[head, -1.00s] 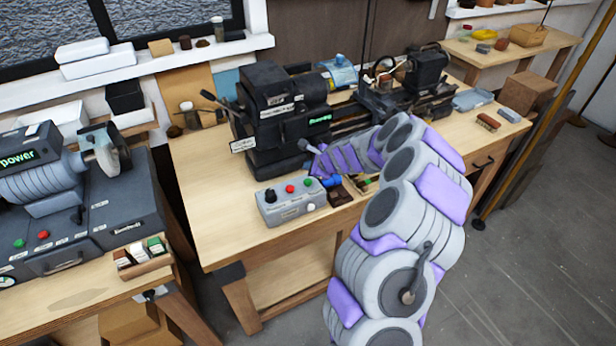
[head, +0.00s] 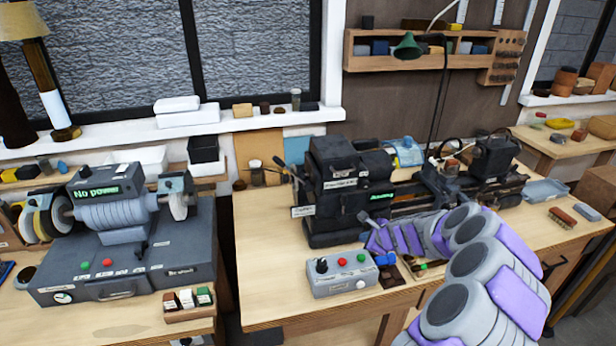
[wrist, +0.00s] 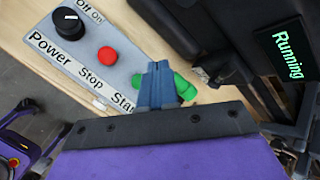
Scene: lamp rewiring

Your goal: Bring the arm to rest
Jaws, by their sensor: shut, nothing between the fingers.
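My gripper (wrist: 160,85) has blue fingers, closed together and empty. In the wrist view they overlap the green button beside the Start label, partly hiding both; contact cannot be told. In the head view the blue fingertips (head: 385,259) are at the right end of the grey control box (head: 341,283). The box also shows in the wrist view, with a black Power knob (wrist: 67,20) and red Stop button (wrist: 107,56). My purple and grey arm reaches in from the lower right, low over the bench. The lathe (head: 338,190) has a display reading "Running" (wrist: 288,52).
A bench grinder (head: 120,225) reading "No power" stands on the left bench. Small dark trays (head: 390,277) lie beside the control box. A brush (head: 562,218) and a blue-grey tray (head: 546,190) are at the bench's right.

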